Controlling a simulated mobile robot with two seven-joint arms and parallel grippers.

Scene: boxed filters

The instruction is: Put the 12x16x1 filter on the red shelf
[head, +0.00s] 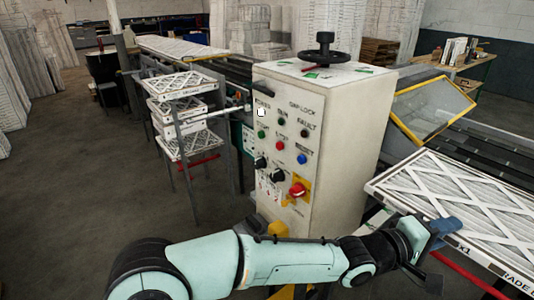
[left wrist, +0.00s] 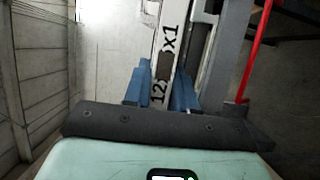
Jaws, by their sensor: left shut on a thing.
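The filter (head: 455,205), a flat white pleated panel with a cardboard lattice, lies at the right of the head view. Its printed edge, partly covered, reads "12x" and "x1" in the left wrist view (left wrist: 174,45). My left gripper (head: 440,228) is shut on this near edge; its blue fingers (left wrist: 162,90) sit on both sides of it in the left wrist view. A rack at the left of the head view holds several filters on stacked shelves. Its lowest shelf has a red front bar (head: 198,163), with a filter (head: 186,145) on it. My right gripper is out of view.
A tall cream control cabinet (head: 335,150) with buttons and a black handwheel stands between the held filter and the rack. A red bar (head: 465,276) runs below the held filter. A yellow-framed panel (head: 432,108) stands behind it. Open floor (head: 90,200) lies left of the rack.

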